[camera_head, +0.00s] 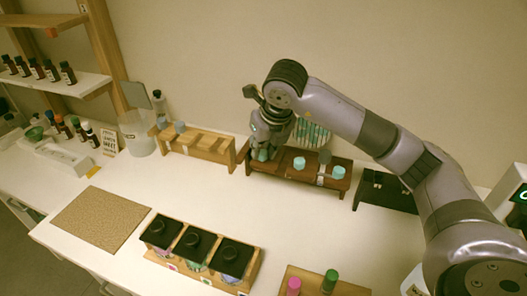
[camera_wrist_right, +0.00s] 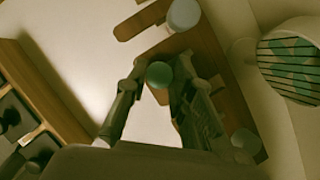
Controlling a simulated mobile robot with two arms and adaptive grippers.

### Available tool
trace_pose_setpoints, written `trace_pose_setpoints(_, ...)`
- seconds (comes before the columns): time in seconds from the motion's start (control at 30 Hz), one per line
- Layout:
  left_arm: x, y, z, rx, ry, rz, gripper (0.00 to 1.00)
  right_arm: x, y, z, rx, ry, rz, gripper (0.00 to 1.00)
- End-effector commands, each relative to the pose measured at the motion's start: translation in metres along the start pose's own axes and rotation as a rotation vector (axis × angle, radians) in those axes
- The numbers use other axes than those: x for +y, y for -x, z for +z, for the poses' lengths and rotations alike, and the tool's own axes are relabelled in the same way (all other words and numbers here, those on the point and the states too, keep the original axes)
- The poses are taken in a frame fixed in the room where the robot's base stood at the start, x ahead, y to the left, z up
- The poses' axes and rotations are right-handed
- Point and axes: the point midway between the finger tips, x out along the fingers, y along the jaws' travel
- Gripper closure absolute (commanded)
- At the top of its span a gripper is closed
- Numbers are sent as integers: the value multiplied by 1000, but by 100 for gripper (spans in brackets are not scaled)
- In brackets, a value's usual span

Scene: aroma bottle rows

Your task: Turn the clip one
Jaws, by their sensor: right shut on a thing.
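A dark brown wooden rack (camera_head: 320,186) stands near the wall, with teal round-topped pieces (camera_head: 299,163) (camera_head: 338,172) along it. My right gripper (camera_head: 263,150) reaches down at the rack's left end and is shut on a teal-green round-topped piece (camera_wrist_right: 159,74), which sits between the two fingertips in the wrist view. Two paler round tops (camera_wrist_right: 184,15) (camera_wrist_right: 245,142) show on either side along the rack in the wrist view. I cannot make out for sure which piece is the clip one. The held piece's lower part is hidden. My left gripper is not in view.
A light wooden rack (camera_head: 197,142) stands just left of the gripper, and a striped round object (camera_head: 314,133) is close behind. Black-lidded jars (camera_head: 196,245) stand in a wooden holder in front. A cork mat (camera_head: 100,221) lies left. The white table between is clear.

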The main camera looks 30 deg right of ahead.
Motion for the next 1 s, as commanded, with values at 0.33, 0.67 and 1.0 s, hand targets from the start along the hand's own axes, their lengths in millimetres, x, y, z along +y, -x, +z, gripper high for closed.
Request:
trace_pose_setpoints(0.33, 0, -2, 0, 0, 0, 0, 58, 0, 1, 1, -3, -35, -14, 100)
trace_pose_setpoints(0.67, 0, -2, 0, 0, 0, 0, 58, 0, 1, 1, -3, -35, -14, 73)
trace_pose_setpoints(1.0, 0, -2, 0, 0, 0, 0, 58, 0, 0, 0, 0, -33, -13, 57)
